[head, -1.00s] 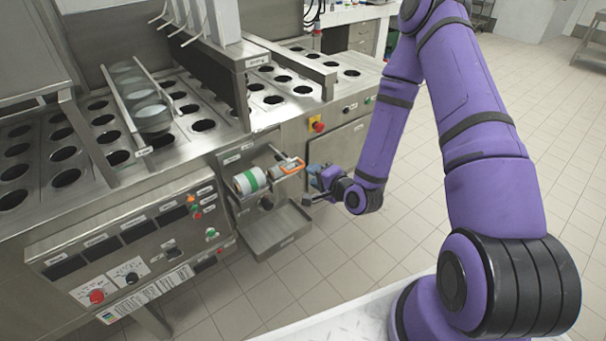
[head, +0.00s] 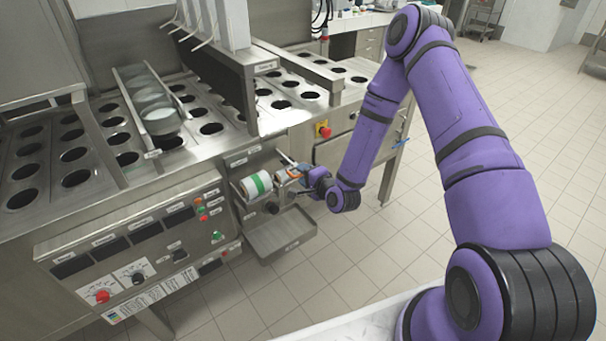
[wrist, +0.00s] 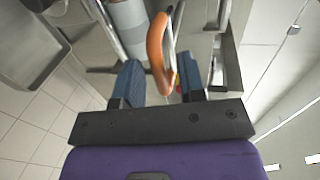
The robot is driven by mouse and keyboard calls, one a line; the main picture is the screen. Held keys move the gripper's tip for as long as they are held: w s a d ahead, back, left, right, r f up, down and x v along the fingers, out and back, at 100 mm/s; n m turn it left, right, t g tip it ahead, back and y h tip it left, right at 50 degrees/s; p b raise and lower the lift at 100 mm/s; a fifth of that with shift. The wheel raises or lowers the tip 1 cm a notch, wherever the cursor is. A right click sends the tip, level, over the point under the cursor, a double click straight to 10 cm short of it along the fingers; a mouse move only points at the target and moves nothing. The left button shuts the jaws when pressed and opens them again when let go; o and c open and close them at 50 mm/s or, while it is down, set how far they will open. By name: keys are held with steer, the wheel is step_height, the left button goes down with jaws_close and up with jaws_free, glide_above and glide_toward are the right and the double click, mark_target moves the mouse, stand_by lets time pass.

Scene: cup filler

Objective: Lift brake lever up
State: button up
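The brake lever appears to be the orange loop handle (head: 293,172) beside the roll in the recess of the steel machine. In the wrist view the orange loop (wrist: 156,48) reaches in between my two blue fingertips. My gripper (head: 307,177) is at the lever, coming from the right. In the wrist view my gripper (wrist: 160,82) is open, with visible gaps between the loop and both fingers. The roll with a green band (head: 256,184) lies just left of the lever. It shows in the wrist view as a pale cylinder (wrist: 130,28).
A steel tray (head: 282,238) juts out below the recess. A control panel with knobs (head: 140,270) is at the left. The tiled floor (head: 400,215) to the right is clear.

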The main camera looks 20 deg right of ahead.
steer(key=shift+w+a, duration=0.15)
steer(key=shift+w, duration=0.2)
steer(key=shift+c, duration=0.5)
jaws_close()
steer(key=shift+r, duration=0.15)
